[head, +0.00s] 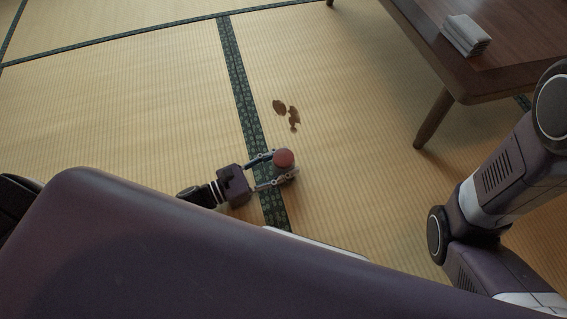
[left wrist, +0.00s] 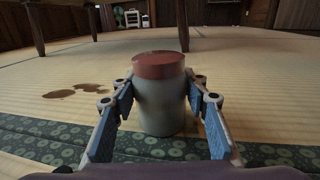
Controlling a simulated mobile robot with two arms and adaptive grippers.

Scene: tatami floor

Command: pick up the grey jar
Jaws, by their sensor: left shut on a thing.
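The grey jar with a reddish lid stands upright between the fingers of my left gripper (head: 273,171). In the head view mostly its round red lid (head: 283,158) shows. In the left wrist view the grey jar (left wrist: 161,108) is seen from the side, with a finger of my left gripper (left wrist: 162,112) on either side of it. The left gripper is shut on the jar. The jar appears to be at floor level; I cannot tell whether it is lifted. My right arm (head: 495,185) shows at the right, but its gripper is out of view.
Brown spill stains (head: 293,115) lie on the tatami beyond the jar. A low wooden table (head: 500,82) with folded grey cloths (head: 466,34) stands at the upper right, one leg (head: 433,118) near my right arm. The tatami at the left is clear.

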